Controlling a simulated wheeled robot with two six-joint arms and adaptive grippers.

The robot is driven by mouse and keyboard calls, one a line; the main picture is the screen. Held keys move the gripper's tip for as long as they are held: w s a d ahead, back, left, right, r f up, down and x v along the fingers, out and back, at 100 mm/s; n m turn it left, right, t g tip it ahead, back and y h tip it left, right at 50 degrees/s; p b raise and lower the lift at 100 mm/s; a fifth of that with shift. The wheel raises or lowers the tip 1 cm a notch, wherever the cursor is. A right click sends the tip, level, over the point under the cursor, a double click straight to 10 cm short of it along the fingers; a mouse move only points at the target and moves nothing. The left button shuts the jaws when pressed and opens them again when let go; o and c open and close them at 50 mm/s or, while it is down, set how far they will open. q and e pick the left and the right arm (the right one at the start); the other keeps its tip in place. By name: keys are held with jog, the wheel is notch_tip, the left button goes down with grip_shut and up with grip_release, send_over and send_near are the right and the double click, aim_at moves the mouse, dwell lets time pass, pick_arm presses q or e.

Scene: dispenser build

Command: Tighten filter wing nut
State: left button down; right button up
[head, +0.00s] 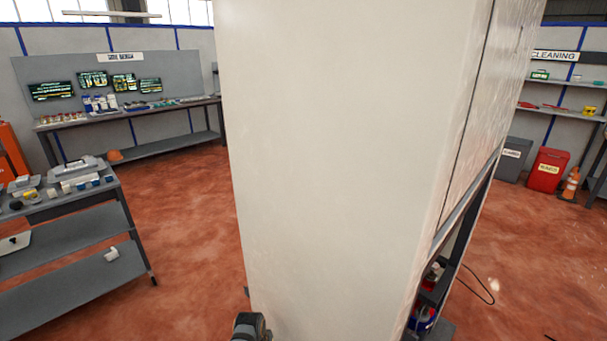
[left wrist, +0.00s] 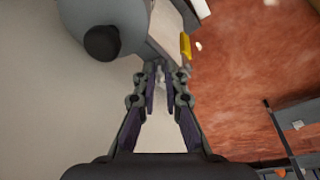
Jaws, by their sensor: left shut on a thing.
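In the left wrist view my left gripper (left wrist: 162,78) has its two fingers closed in on a small pale grey piece (left wrist: 160,97), which fits the wing nut. The fingers hide most of it, so its wings and thread cannot be made out. A grey rounded body (left wrist: 125,15) with a black round end (left wrist: 102,42) is at the upper left, beyond the fingertips; I cannot tell whether it is the filter. The tall off-white dispenser cabinet (head: 340,150) fills the middle of the head view and hides the work spot. My right gripper is in neither view.
A yellow part (left wrist: 186,45) is just beyond the fingertips. In the head view a grey cart (head: 75,245) stands left and a workbench (head: 130,112) behind it. A red bin (head: 549,168) and an orange cone (head: 571,184) are at right.

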pick_arm(q)
jog(key=shift+d, duration=0.1)
jog(key=shift+s+r+n+p, duration=0.1)
jog(key=shift+n+p, duration=0.2)
jog(key=shift+n, duration=0.1)
jog(key=shift+n, duration=0.3)
jog(key=shift+n, duration=0.3)
